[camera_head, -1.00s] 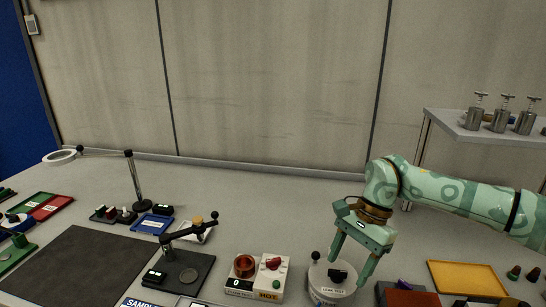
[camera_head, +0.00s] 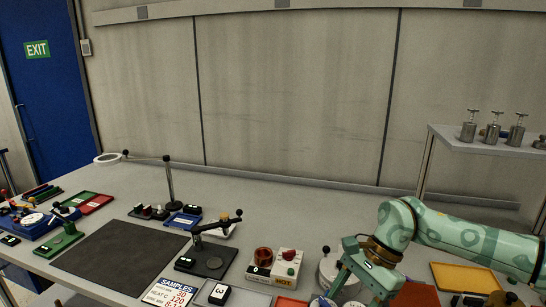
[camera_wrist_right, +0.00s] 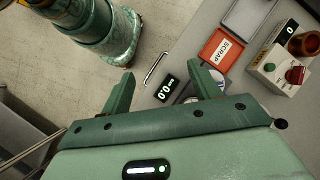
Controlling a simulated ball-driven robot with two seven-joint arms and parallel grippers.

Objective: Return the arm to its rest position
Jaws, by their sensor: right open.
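My right arm comes in from the right in the head view, its light green patterned links bent downward at the wrist. My right gripper (camera_head: 360,292) is low in the picture, in front of and to the right of the white round pot (camera_head: 328,268), partly covering it. In the right wrist view the gripper (camera_wrist_right: 163,90) has its two fingers spread wide apart, with nothing held between them. Beyond the fingers are a black display reading 0.0 (camera_wrist_right: 166,89) and the bench's front edge. My left gripper is in neither view.
An orange SCRAP tray (camera_wrist_right: 221,50) and a heater box with a red knob (camera_wrist_right: 281,68) lie near the gripper. A yellow tray (camera_head: 465,278) is under the right forearm. A raised shelf with metal weights (camera_head: 490,146) stands behind. The dark mat (camera_head: 120,258) is clear.

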